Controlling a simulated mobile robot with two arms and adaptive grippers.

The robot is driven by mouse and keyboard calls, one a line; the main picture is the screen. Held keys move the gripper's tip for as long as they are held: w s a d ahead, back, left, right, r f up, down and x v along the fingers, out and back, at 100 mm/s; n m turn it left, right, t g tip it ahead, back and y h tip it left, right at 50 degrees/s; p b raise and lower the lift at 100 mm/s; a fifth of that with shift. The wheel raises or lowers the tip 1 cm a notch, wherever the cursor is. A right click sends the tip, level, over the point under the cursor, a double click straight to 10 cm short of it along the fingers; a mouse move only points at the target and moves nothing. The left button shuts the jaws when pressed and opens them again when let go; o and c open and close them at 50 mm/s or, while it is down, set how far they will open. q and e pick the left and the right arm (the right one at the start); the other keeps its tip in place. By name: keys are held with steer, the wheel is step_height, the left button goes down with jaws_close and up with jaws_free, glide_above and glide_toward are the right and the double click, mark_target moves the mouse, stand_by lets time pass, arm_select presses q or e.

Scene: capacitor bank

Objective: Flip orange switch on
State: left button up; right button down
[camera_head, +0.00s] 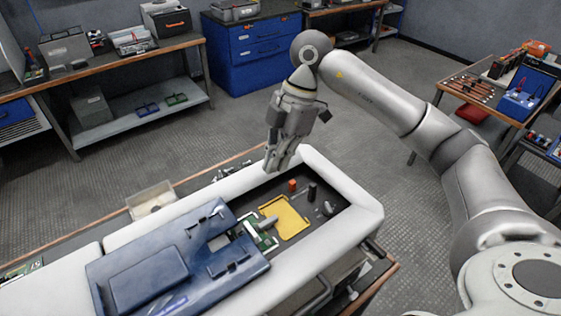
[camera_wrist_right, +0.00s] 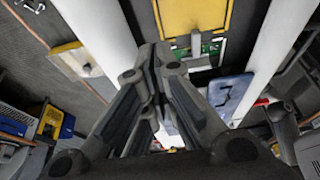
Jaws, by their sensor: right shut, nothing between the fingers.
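The orange switch (camera_head: 292,185) is a small upright block on the dark panel inside the white housing (camera_head: 352,192) in the head view. A black switch (camera_head: 312,191) stands just right of it. My right gripper (camera_head: 273,166) is shut and empty, pointing down above the housing's far rim, to the left of and apart from the orange switch. In the right wrist view my shut fingers (camera_wrist_right: 154,52) fill the middle. The orange switch does not show clearly there. My left gripper is not in view.
A yellow plate (camera_head: 285,217) lies on the panel, also seen in the right wrist view (camera_wrist_right: 190,16). A green circuit board (camera_head: 258,232) and a large blue cover (camera_head: 150,270) are in front. A small tray (camera_head: 152,199) sits beyond the housing. The floor behind is clear.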

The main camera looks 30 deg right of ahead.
mark_target(290, 183)
steer(key=p+x, duration=0.2)
steer(key=x, duration=0.5)
steer(key=shift+s+a, duration=0.1)
steer(key=d, duration=0.1)
steer(key=p, duration=0.1)
steer(key=d, duration=0.1)
steer(key=shift+w+d+f+p, duration=0.3)
steer(key=shift+d+f+p, duration=0.05)
steer(key=shift+f, duration=0.05)
steer(key=shift+d+f, duration=0.1)
steer(key=shift+d, duration=0.5)
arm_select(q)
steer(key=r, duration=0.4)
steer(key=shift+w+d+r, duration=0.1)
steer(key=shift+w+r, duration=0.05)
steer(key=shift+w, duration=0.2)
arm_select(e)
steer(key=shift+a, duration=0.1)
steer(key=shift+w+d, duration=0.1)
steer(key=shift+d, duration=0.65)
steer(key=shift+w+d, duration=0.15)
steer(key=shift+d, duration=0.65)
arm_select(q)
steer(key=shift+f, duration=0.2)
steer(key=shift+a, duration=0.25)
